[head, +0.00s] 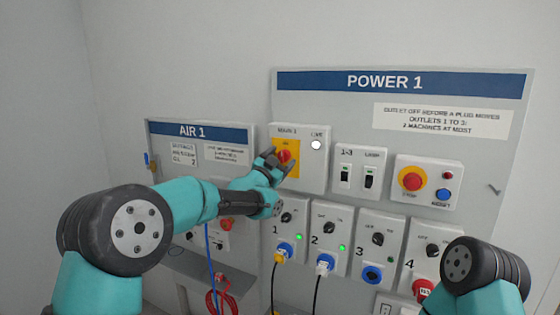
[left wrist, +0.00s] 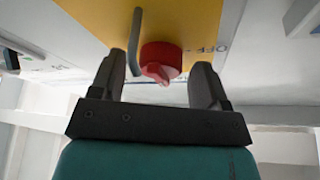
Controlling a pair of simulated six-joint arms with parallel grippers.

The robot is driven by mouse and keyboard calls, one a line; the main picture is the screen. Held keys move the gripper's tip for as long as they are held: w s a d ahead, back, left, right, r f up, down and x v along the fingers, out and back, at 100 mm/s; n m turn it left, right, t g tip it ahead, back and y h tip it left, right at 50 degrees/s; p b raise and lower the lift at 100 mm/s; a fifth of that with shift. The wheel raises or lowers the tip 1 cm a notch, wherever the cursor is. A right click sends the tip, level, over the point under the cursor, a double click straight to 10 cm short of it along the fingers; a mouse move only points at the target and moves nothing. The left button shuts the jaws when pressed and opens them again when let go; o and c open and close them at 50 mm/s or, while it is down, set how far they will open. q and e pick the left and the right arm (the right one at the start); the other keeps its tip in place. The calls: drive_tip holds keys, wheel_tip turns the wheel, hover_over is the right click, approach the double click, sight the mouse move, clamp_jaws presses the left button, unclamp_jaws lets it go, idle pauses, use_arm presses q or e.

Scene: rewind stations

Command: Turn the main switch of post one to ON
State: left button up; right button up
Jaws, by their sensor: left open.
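The main switch is a red rotary knob (head: 284,156) on a yellow plate (head: 279,169) in the box labelled MAIN 1, on the POWER 1 panel. My left gripper (head: 275,160) is at this knob, partly covering the plate. In the left wrist view the red knob (left wrist: 160,60) sits between the two open fingers of the gripper (left wrist: 160,85), with a gap on each side. An OFF mark shows beside the knob there. A grey bar (left wrist: 134,40) stands next to it. My right gripper is out of view; only part of my right arm shows.
Right of the box are two black rocker switches (head: 368,182) and a red stop button (head: 411,178) on yellow. Below are several outlets with small knobs, two with plugs and cords. The AIR 1 panel (head: 199,132) with a red coiled hose (head: 221,300) is at left.

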use_arm(q)
drive_tip(key=v, duration=1.7)
drive_tip(key=shift+s, duration=0.2)
drive_tip(key=shift+f, duration=0.15)
